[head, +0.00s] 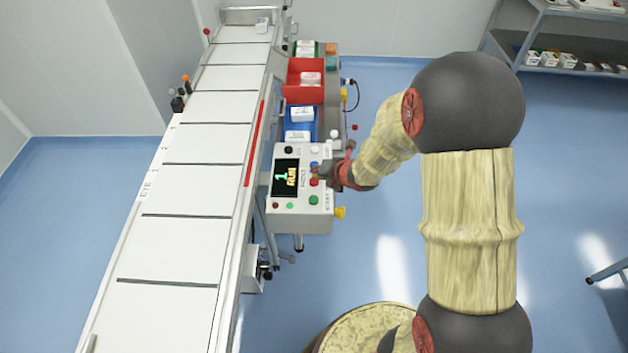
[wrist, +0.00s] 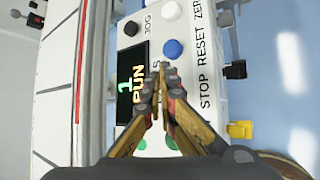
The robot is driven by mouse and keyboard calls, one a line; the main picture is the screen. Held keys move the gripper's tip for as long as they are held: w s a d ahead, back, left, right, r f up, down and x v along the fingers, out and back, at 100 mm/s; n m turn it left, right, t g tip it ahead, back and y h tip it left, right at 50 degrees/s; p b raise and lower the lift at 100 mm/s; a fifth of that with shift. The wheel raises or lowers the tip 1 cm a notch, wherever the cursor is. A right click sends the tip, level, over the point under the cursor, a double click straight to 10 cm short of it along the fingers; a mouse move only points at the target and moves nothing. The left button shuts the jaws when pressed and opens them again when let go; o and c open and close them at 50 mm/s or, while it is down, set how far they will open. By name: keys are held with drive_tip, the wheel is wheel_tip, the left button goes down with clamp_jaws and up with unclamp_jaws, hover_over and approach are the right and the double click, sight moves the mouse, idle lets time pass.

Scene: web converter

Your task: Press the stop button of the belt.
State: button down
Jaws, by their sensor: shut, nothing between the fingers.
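The belt's control box (head: 318,224) stands beside the conveyor, and its display (head: 285,178) reads "1 RUN". A red button (head: 314,182) sits in the button column between a blue one and a green one. In the wrist view the printed word STOP (wrist: 207,92) shows beside the column, but the red button is hidden behind my fingers. My gripper (head: 318,172) is shut and empty over the panel. In the wrist view its fingertips (wrist: 163,68) lie just below the blue button (wrist: 173,48). I cannot tell whether they touch the panel.
A white button (wrist: 171,11) and a green button (head: 314,200) share the column. The conveyor belt (head: 190,180) runs along the left. A blue bin (head: 290,132) and a red bin (head: 292,92) stand behind the box.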

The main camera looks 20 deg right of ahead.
sight(317, 180)
drive_tip(key=shift+f, duration=0.15)
drive_tip(key=shift+f+b, duration=0.3)
drive_tip(key=shift+b, duration=0.3)
drive_tip(key=shift+f+b, duration=0.6)
drive_tip(key=shift+b, duration=0.1)
idle(0.8)
drive_tip(key=shift+r, duration=0.1)
drive_tip(key=shift+r+p, duration=0.75)
drive_tip(key=shift+r, duration=0.25)
drive_tip(key=shift+r+p, duration=1.95)
drive_tip(key=shift+r, duration=0.6)
drive_tip(key=shift+f, duration=0.1)
